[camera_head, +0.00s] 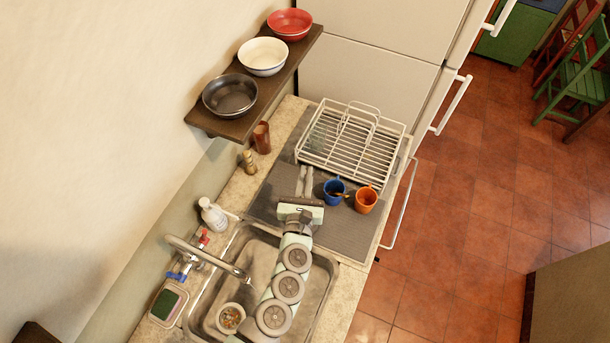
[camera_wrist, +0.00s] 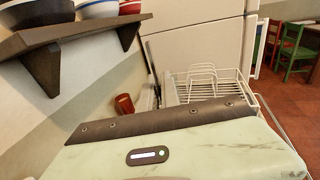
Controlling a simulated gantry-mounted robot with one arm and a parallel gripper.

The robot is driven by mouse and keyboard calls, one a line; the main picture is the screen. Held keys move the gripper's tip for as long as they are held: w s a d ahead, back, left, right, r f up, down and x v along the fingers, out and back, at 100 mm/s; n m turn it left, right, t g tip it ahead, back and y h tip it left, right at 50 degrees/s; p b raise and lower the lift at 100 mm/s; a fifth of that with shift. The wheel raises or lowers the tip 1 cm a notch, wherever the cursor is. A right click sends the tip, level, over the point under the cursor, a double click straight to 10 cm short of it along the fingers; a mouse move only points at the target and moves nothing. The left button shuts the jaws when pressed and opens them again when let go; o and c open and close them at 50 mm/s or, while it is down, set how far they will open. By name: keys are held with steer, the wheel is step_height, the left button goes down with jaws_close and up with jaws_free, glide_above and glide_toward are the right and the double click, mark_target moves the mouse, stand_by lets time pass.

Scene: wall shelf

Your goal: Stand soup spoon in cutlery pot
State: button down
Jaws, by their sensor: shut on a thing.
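My gripper (camera_head: 304,182) is over the grey mat, just left of the blue mug, with its fingers pointing towards the dish rack. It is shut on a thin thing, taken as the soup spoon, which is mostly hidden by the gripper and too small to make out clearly. A brown, open-topped pot (camera_head: 262,137) stands upright on the counter by the wall, beyond and left of my gripper. It also shows in the wrist view (camera_wrist: 124,103), left of the fingers. It looks like the cutlery pot; its inside is not clear.
A blue mug (camera_head: 333,191) and an orange mug (camera_head: 365,200) stand right of my gripper. A white dish rack (camera_head: 352,146) lies beyond. A small brass-coloured grinder (camera_head: 249,161) stands near the pot. A shelf (camera_head: 222,127) with bowls overhangs the wall side. The sink (camera_head: 322,290) is nearer.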

step_height(320, 180, down, 12)
steer(key=b, duration=1)
steer(key=shift+r+b, duration=0.25)
steer(key=shift+b, duration=0.15)
steer(key=c, duration=1.5)
jaws_free()
steer(key=shift+s+a, duration=0.2)
steer(key=shift+s, duration=0.35)
steer(key=s+a+b, duration=0.1)
steer(key=s, duration=0.8)
steer(key=shift+s+r, duration=0.25)
steer(key=shift+s, duration=0.1)
